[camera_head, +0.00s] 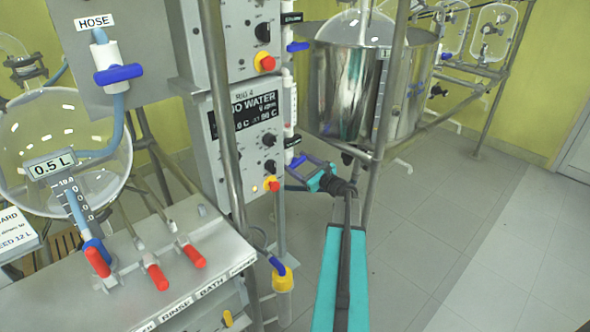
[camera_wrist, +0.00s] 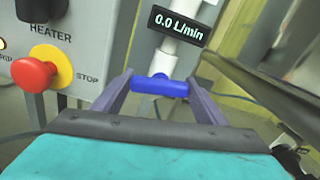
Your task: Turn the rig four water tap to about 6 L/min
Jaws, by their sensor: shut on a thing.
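The rig four water tap has a blue handle (camera_wrist: 160,86) on a white pipe, and it lies crosswise in the wrist view. My gripper (camera_wrist: 159,80) has a purple finger at each end of the handle and is shut on it. The flow display (camera_wrist: 178,27) above the tap reads 0.0 L/min. In the head view my gripper (camera_head: 303,166) is at the lower right side of the rig 4 control box (camera_head: 240,145), whose screen (camera_head: 255,112) shows NO WATER. The handle is small there and partly hidden by the fingers.
A red stop button on a yellow base (camera_wrist: 36,75) and a HEATER knob (camera_wrist: 40,8) sit left of the tap. A metal frame post (camera_head: 383,100) and a steel vessel (camera_head: 345,85) stand close behind my arm. Open floor (camera_head: 470,220) lies to the right.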

